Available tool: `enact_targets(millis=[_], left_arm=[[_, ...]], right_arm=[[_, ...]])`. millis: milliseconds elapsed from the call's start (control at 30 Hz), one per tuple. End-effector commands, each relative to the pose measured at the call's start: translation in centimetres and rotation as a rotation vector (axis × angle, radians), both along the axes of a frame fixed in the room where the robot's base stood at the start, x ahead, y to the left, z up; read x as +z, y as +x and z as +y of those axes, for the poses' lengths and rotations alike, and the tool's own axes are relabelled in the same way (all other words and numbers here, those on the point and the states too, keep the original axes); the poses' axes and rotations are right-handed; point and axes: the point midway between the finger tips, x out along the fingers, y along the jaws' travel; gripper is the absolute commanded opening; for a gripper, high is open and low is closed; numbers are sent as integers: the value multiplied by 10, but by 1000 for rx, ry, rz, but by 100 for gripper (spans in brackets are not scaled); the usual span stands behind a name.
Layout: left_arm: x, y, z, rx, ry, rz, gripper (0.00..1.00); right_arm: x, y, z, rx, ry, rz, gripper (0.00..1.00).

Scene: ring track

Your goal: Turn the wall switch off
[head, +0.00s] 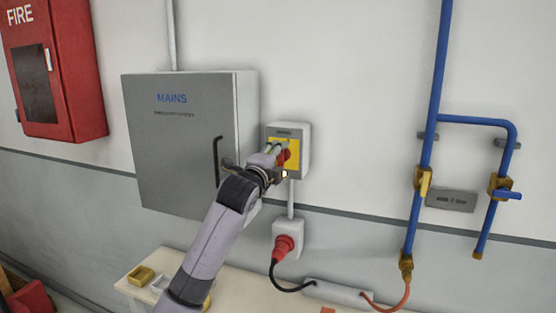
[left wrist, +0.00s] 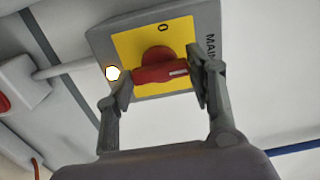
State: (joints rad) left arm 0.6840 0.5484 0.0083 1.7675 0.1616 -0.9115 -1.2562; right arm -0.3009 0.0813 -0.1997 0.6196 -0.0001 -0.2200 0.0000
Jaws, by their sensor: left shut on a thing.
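The wall switch (head: 304,139) is a grey box with a yellow plate and a red rotary knob (head: 285,157), right of the MAINS cabinet. In the left wrist view the knob (left wrist: 158,68) lies between the fingertips of my left gripper (left wrist: 162,80), which is shut on its handle. The white mark on the handle points right in that view, toward the MAIN lettering, while the "0" stands above on the yellow plate (left wrist: 130,46). In the head view my left gripper (head: 279,158) partly hides the switch. My right gripper is not in view.
A socket with a red plug (head: 284,246) is below. Blue pipes (head: 430,110) run at the right. A bench (head: 232,281) stands beneath.

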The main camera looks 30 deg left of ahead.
Motion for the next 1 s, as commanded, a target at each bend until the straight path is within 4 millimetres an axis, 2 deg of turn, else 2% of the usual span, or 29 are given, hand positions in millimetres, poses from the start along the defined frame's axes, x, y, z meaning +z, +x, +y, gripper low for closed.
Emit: enact_targets(millis=[367, 1000], left_arm=[[0, 1, 0, 1, -103, -22, 22], [-1, 1, 0, 1, -663, -154, 22]], right_arm=[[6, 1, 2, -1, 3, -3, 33], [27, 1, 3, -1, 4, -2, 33]])
